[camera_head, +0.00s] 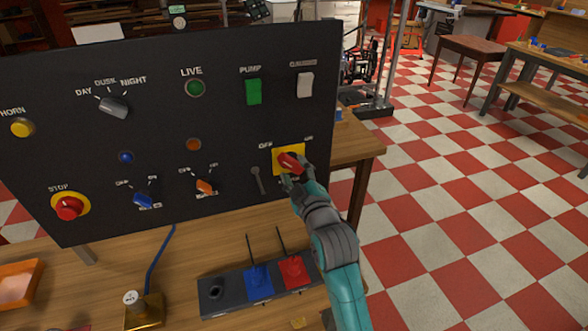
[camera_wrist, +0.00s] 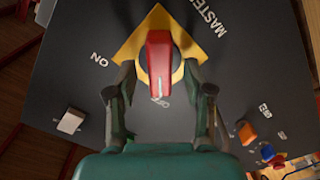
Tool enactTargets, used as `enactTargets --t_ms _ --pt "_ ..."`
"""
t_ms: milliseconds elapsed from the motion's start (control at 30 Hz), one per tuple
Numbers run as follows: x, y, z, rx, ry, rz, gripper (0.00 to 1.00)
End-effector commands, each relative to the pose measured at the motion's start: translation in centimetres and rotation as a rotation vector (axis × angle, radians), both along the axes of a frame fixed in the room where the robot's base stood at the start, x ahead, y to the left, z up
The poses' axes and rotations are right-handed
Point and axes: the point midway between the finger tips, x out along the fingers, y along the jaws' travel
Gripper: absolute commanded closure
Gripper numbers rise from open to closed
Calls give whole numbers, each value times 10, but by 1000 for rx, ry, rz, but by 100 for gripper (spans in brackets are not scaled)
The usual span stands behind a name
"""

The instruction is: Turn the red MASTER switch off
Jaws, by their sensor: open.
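The red MASTER switch (camera_head: 289,161) is a rotary handle on a yellow plate (camera_head: 277,167), low on the right side of the black panel (camera_head: 222,110). In the head view, OFF is at the plate's upper left and ON at its upper right. In the wrist view, the red handle (camera_wrist: 160,58) stands lengthwise in line with a partly hidden label below it, apparently OFF; ON is to the left. My gripper (camera_wrist: 160,76) is open, its fingers on either side of the handle, with visible gaps. In the head view, my gripper (camera_head: 294,177) partly covers the switch's lower side.
A grey toggle (camera_head: 257,181) and an orange switch (camera_head: 205,187) are left of the MASTER switch. The green PUMP rocker (camera_head: 253,92) and a white rocker (camera_head: 305,84) are above. A box with blue and red parts (camera_head: 262,283) stands on the bench below.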

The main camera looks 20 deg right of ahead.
Motion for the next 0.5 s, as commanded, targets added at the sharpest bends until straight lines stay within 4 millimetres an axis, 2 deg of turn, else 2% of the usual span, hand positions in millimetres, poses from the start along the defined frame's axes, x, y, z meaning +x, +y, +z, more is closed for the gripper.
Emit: enactTargets --t_ms 300,500 --pt "-61 0 -2 0 3 0 48" --pt "-91 0 -1 0 2 -1 48"
